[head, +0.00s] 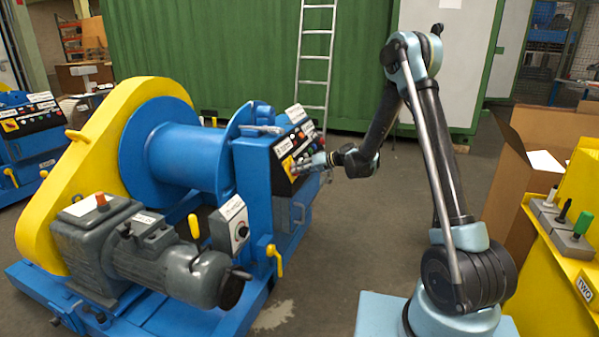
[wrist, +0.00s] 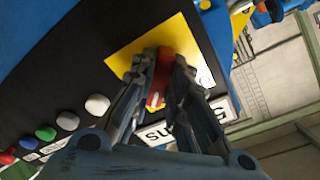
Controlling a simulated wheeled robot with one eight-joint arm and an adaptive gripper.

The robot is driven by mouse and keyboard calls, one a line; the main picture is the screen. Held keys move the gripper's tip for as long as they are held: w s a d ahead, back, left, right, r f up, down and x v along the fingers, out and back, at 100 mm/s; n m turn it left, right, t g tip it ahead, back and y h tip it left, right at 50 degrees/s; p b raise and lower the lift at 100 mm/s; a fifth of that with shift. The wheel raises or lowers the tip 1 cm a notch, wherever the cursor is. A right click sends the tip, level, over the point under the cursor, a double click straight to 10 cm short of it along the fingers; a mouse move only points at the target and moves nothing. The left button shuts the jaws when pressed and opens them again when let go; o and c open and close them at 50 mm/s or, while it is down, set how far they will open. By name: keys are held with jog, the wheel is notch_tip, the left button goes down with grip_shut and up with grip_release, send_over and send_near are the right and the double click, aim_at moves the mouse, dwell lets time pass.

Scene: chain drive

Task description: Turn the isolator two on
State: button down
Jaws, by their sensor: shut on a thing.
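A red isolator handle (wrist: 155,98) sits on a yellow plate (wrist: 132,62) on the black control panel (wrist: 85,75). In the wrist view my gripper (wrist: 162,62) has its two fingers on either side of the red handle, shut on it. In the head view my gripper (head: 306,162) reaches the right side of the blue winch's panel, at the yellow plate (head: 288,166). The handle itself is hidden there by my gripper. White labels beside the plate are partly covered, and I cannot read the isolator's number.
The blue winch (head: 180,155) has a yellow chain cover (head: 45,205) and a grey motor (head: 170,260). Coloured buttons (wrist: 68,121) line the panel close to my fingers. Another panel (head: 30,118) stands far left. A yellow bench (head: 545,290) and cardboard box (head: 510,190) stand right.

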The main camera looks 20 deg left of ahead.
jog(key=shift+w+d, duration=0.1)
jog(key=shift+w, duration=0.15)
jog(key=c, duration=1.7)
grip_release()
jog(key=shift+o, duration=0.7)
jog(key=shift+s, duration=0.1)
jog(key=v, duration=1.1)
jog(key=shift+d, duration=0.4)
jog(key=shift+s+r, duration=0.15)
